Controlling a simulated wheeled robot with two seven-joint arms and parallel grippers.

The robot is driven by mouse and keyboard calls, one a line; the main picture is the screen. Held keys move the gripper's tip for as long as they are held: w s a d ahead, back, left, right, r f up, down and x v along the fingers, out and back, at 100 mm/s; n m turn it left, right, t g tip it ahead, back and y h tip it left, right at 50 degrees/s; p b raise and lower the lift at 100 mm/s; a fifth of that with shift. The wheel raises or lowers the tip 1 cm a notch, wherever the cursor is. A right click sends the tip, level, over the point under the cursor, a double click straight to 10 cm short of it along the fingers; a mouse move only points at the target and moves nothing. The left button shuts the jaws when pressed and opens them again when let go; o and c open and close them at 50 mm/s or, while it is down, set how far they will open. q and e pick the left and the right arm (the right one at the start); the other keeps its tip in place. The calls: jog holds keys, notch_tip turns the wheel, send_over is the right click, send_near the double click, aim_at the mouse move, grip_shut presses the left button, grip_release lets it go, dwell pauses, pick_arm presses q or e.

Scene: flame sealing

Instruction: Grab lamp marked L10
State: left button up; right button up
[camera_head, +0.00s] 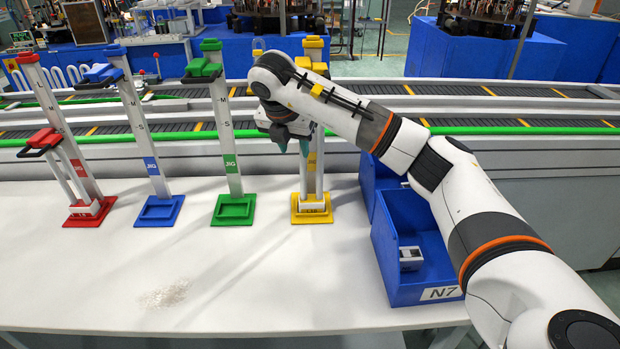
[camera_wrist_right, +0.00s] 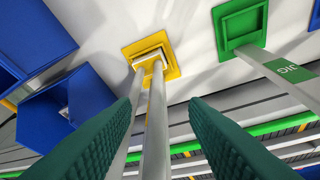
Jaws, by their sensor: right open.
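A twin-tube lamp (camera_head: 304,181) stands upright at the yellow jig (camera_head: 319,219), its pale base low on the yellow foot. The small mark on that base is too blurred to read surely. My right gripper (camera_head: 292,143) is at the upper part of this lamp and partly hides it. In the right wrist view the two grey tubes (camera_wrist_right: 156,115) run between the open green fingers (camera_wrist_right: 160,108), with a gap visible on the right side. Another twin-tube lamp (camera_head: 63,176) leans at the red jig (camera_head: 90,215). My left gripper is out of view.
The blue jig (camera_head: 158,217) and green jig (camera_head: 234,216) stand without lamps. A blue bin (camera_head: 395,285) marked N7 holds a small block (camera_head: 410,258); another blue bin (camera_head: 366,180) is behind it. A conveyor (camera_head: 480,140) runs behind.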

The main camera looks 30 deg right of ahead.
send_over(302, 176)
jog(key=a, duration=0.2)
jog(key=f, duration=0.4)
jog(key=shift+s+d+f+p, duration=0.1)
jog(key=shift+s+f+p, duration=0.2)
jog(key=shift+s, duration=0.1)
jog(key=x, duration=0.3)
jog(key=p+x, duration=0.1)
jog(key=x, duration=0.1)
jog(key=shift+s+f, duration=0.2)
jog(key=shift+s, duration=0.1)
jog(key=shift+f, duration=0.25)
grip_shut()
